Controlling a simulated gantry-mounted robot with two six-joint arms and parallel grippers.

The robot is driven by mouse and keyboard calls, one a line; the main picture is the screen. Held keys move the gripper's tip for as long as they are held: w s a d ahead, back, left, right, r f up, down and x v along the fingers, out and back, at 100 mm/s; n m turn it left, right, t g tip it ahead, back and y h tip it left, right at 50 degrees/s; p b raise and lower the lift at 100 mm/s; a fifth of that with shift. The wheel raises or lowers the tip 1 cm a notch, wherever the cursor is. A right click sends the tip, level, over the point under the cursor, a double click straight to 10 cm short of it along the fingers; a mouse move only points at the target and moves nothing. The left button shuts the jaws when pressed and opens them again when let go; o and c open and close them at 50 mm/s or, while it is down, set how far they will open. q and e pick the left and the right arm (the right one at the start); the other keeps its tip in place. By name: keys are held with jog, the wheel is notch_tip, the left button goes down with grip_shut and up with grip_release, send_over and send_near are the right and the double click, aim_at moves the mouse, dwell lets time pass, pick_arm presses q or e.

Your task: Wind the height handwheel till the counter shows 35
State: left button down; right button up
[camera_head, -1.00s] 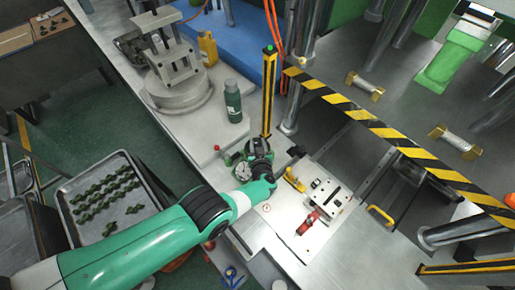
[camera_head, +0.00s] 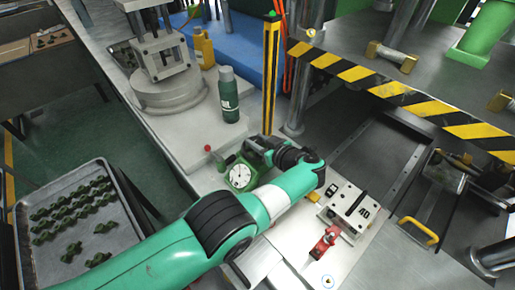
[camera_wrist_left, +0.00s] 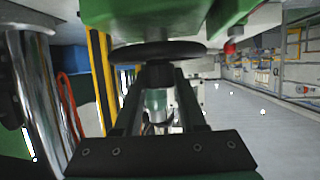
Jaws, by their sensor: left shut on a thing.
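A green housing with a round white dial (camera_head: 240,176) stands on the bench in the head view. Its pointer reading is too small to make out, and I see no readable counter digits. The black handwheel (camera_wrist_left: 158,52) shows edge-on in the left wrist view, under a green body (camera_wrist_left: 150,20). My left gripper (camera_wrist_left: 158,80) is shut on the dark hub at the wheel's middle, with its fingers pointing at the wheel. In the head view my left gripper (camera_head: 268,150) is at the housing's side, and the wheel is mostly hidden there. My right gripper is not in view.
A green bottle (camera_head: 229,97) and a red knob (camera_head: 208,148) are close behind the housing. A striped barrier (camera_head: 400,92) crosses the right side. A tray of dark parts (camera_head: 117,262) is at left.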

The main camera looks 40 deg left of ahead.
aim_at(257, 139)
pick_arm(q)
jog(key=shift+r, duration=0.1)
dwell(0.3)
jog(key=shift+c, duration=2.4)
grip_release()
jog(key=shift+a, duration=0.1)
jog(key=p+v, duration=0.2)
jog(key=v, duration=0.2)
jog(key=shift+d+r+p, duration=0.3)
jog(key=shift+p, duration=0.1)
jog(key=v, duration=0.7)
jog(key=shift+p, duration=0.45)
jog(key=shift+f, duration=0.1)
